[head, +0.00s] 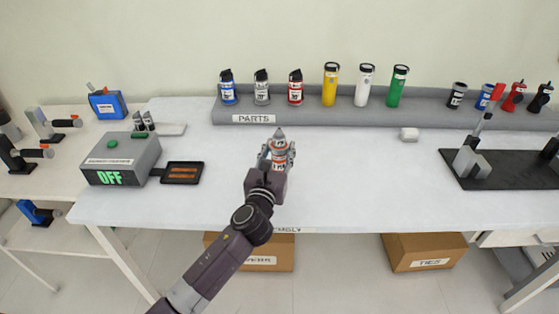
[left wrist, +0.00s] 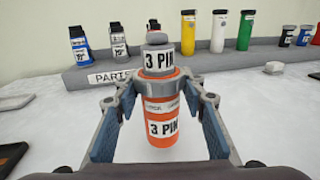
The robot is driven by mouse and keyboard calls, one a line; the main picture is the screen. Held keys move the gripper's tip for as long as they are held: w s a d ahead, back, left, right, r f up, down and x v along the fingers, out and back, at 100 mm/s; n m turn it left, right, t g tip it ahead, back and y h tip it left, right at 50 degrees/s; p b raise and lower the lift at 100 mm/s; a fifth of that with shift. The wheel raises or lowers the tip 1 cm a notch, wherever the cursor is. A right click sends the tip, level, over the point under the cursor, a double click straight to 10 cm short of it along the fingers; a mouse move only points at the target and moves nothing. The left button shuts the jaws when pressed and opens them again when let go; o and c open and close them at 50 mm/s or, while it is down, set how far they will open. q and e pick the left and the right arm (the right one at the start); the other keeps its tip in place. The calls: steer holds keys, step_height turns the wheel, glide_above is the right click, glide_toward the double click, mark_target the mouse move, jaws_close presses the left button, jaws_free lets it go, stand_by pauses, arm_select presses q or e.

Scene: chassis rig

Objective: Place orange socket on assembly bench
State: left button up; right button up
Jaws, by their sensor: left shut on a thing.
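The orange socket (left wrist: 162,118) has a "3 PIN" label and a grey top piece, also marked "3 PIN". My left gripper (left wrist: 160,112) is shut on it and holds it upright. In the head view the left gripper (head: 277,158) and the orange socket (head: 279,157) are over the middle of the white assembly bench (head: 340,190). I cannot tell whether the socket's base touches the bench. The gripper hides part of the socket in the head view. My right gripper is not in view.
A grey "PARTS" rack (head: 330,112) with several coloured cylinders runs along the back. A grey box (head: 125,158) reading "OFF" and a black tray (head: 182,173) are at left. A black fixture (head: 500,170) is at right. A small white block (head: 409,134) lies near the rack.

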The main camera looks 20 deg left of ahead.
mark_target(278, 164)
arm_select(q)
step_height(278, 164, down, 3)
steer(key=shift+f+b, duration=0.1)
steer(key=shift+b, duration=0.35)
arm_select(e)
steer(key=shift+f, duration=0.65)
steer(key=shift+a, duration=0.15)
arm_select(q)
steer(key=shift+f, duration=0.1)
steer(key=o, duration=1.4)
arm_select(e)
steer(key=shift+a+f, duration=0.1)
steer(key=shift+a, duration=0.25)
